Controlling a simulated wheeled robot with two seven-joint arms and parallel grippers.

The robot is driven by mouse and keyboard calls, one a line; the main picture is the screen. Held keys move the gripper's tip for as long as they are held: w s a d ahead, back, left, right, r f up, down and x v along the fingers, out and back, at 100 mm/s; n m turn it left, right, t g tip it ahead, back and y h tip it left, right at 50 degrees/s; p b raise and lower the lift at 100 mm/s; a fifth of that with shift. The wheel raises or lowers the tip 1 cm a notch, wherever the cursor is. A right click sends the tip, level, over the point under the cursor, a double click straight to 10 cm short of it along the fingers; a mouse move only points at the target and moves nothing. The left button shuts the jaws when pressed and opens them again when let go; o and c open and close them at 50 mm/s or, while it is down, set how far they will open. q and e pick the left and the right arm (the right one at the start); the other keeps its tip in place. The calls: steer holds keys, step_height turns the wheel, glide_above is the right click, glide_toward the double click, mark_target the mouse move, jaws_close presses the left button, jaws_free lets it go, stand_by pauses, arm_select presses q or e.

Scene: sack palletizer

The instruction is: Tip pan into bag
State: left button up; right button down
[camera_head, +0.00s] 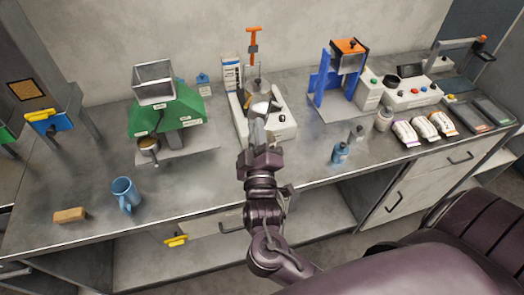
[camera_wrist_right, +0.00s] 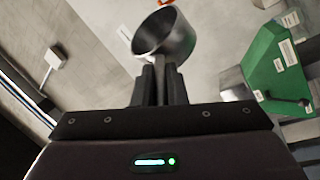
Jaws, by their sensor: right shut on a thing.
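My right gripper (camera_head: 261,122) is above the white machine at the back middle of the counter. It is shut on the handle of a small metal pan (camera_wrist_right: 167,35), a round grey cup. In the head view the pan (camera_head: 262,104) is held over the machine, partly hidden by my gripper. Its contents cannot be made out. Behind the pan is a small greyish upright shape (camera_head: 254,86); I cannot tell whether it is the open bag. Several filled pouches (camera_head: 405,132) with coloured ends lie at the right. My left gripper is out of view.
The white machine (camera_head: 284,129) stands under the pan. A blue-framed press (camera_head: 346,58) stands right. A blue mug (camera_head: 126,192) and a wooden block (camera_head: 70,215) are near the front left edge.

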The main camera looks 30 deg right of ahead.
steer(key=shift+r+n+g+y+p, duration=0.15)
steer(key=shift+r+n+y+p, duration=0.2)
steer(key=shift+n+p, duration=0.8)
steer(key=shift+r+n+g+y+p, duration=0.15)
steer(key=shift+r+n+p, duration=0.3)
steer(key=shift+p, duration=1.35)
steer(key=shift+f+n+y, duration=0.1)
steer(key=shift+n+y, duration=0.3)
steer(key=shift+n, duration=0.4)
steer(key=r+n+g, duration=0.1)
steer(key=n, duration=0.1)
steer(key=r+n, duration=0.1)
steer(key=n, duration=0.1)
steer(key=shift+g+y, duration=0.4)
steer(key=shift+r+n+g, duration=0.25)
steer(key=shift+n+g, duration=0.25)
steer(key=shift+n, duration=0.9)
